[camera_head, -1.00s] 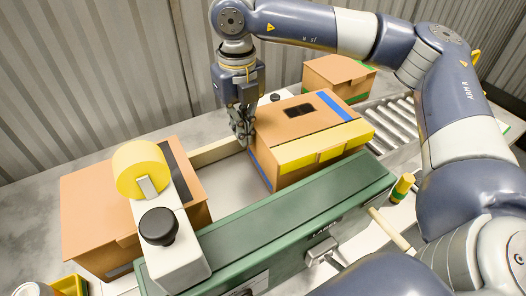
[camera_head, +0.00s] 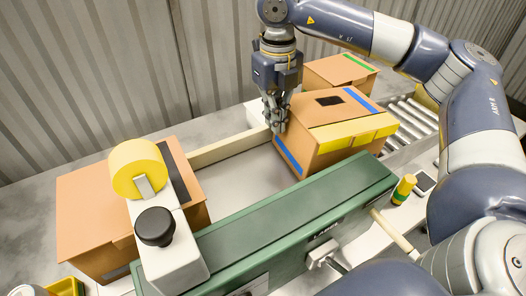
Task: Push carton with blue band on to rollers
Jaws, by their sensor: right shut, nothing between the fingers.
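The carton with the blue band (camera_head: 315,144) stands in the channel of the sealing machine, a little turned. It has blue strips on its left side and top, a yellow band along its front top edge and a dark patch on top. My right gripper (camera_head: 277,128) is shut and empty, pointing down at the carton's left rear side, and appears to touch it. The rollers (camera_head: 416,118) lie to the right of the carton, partly hidden by it and by my right arm. My left gripper is not in view.
A brown carton with a dark strip (camera_head: 90,205) is at the left, beside the yellow tape roll (camera_head: 138,168) and black knob (camera_head: 156,227). The green rail (camera_head: 290,212) borders the channel in front. The channel bed (camera_head: 235,180) is clear.

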